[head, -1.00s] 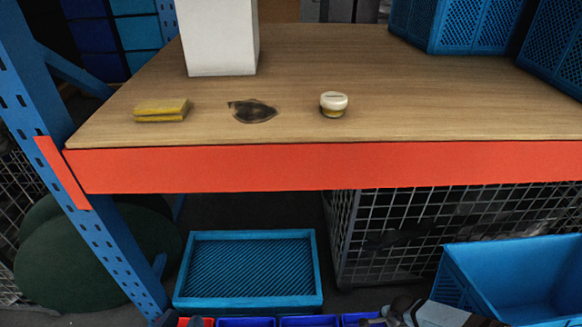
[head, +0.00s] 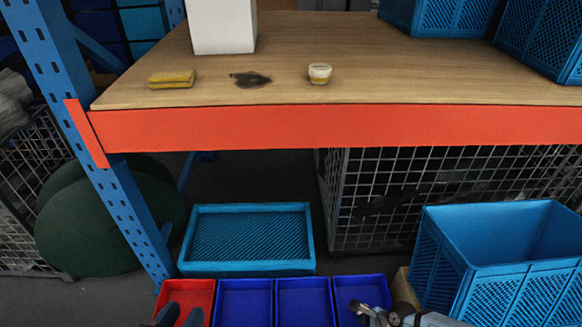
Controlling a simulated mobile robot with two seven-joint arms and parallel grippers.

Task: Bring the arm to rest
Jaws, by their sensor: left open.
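My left gripper (head: 181,313) shows at the bottom edge, its two dark fingers apart over the red bin, with nothing seen between them. My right gripper (head: 366,311) is at the bottom edge, in front of a blue bin, with its arm coming in from the right. Its jaws are too small to judge. Both grippers are low in the picture, well below the wooden shelf (head: 420,75).
A red bin (head: 205,290) and several blue bins (head: 245,290) line the bottom. A blue tray (head: 250,267) lies behind them. A large blue crate (head: 450,275) stands at the right.

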